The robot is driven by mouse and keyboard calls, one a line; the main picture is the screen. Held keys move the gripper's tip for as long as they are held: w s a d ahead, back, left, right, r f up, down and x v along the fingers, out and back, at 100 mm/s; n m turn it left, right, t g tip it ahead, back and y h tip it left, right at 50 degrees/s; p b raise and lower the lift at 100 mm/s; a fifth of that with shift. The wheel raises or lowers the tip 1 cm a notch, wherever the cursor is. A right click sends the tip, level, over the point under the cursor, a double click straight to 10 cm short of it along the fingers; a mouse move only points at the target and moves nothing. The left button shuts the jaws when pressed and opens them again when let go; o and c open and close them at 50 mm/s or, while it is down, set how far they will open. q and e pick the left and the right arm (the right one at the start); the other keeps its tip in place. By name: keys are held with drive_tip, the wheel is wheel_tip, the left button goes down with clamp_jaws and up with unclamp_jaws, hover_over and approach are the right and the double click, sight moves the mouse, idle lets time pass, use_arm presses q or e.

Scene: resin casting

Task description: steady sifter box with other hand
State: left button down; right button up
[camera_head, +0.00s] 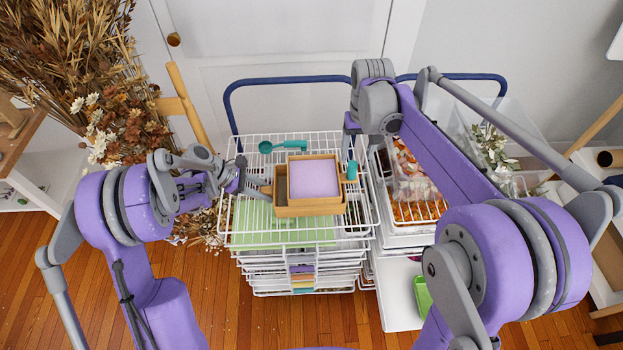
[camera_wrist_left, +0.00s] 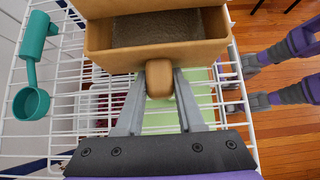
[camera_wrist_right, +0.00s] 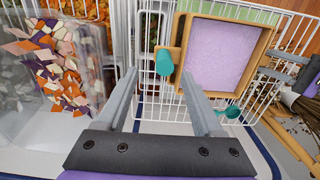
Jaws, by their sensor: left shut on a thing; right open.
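The wooden sifter box (camera_head: 310,210) sits on the white wire rack, with a lavender square panel (camera_head: 314,180) on it and a dark grey strip at its left. In the left wrist view, its near wall (camera_wrist_left: 205,50) and rounded wooden handle (camera_wrist_left: 160,80) show. My left gripper (camera_head: 262,190) is shut on that handle from the left; the fingers flank it (camera_wrist_left: 159,85). My right gripper (camera_head: 352,122) is open and empty, behind and above the box's right side.
A teal scoop (camera_head: 283,146) lies on the rack (camera_head: 250,145) behind the box. A green sheet (camera_head: 265,225) lies under the rack's wires at front left. A clear bin of colored chips (camera_head: 408,165) stands right. Dried flowers (camera_head: 100,110) stand left.

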use_arm(q)
drive_tip(key=shift+c, duration=2.2)
unclamp_jaws()
drive_tip(key=v, duration=1.2)
